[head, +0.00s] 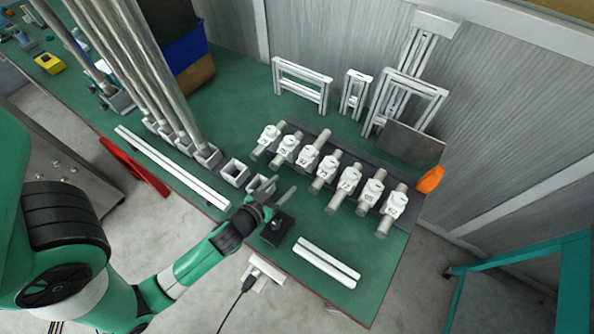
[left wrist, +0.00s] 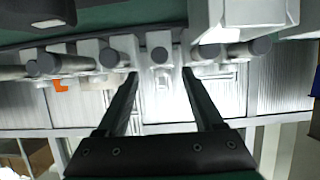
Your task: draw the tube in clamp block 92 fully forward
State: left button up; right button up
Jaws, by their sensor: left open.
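Several white clamp blocks stand in a row on a dark rail, each around a grey tube. The third block from the left (head: 307,155) carries a small number that looks like 92, hard to read. Its tube (head: 323,136) sticks out long at the back and barely at the front. My left gripper (head: 280,203) is open and empty, in front of the row and apart from it. In the left wrist view my left gripper (left wrist: 160,92) shows both fingers spread, with one round tube end (left wrist: 160,54) lined up between them, farther away. My right gripper is not in view.
Square grey sockets (head: 235,172) and tall tubes stand left of the row. White bars (head: 327,262) lie in front on the green table. White frames (head: 302,84) stand behind. An orange item (head: 430,180) is at the right end.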

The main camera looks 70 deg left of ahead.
aim_at(299, 170)
pick_arm(q)
jog(key=b+x, duration=0.1)
jog(key=x, duration=0.8)
jog(key=shift+w+a, duration=0.15)
grip_shut()
dwell(1.0)
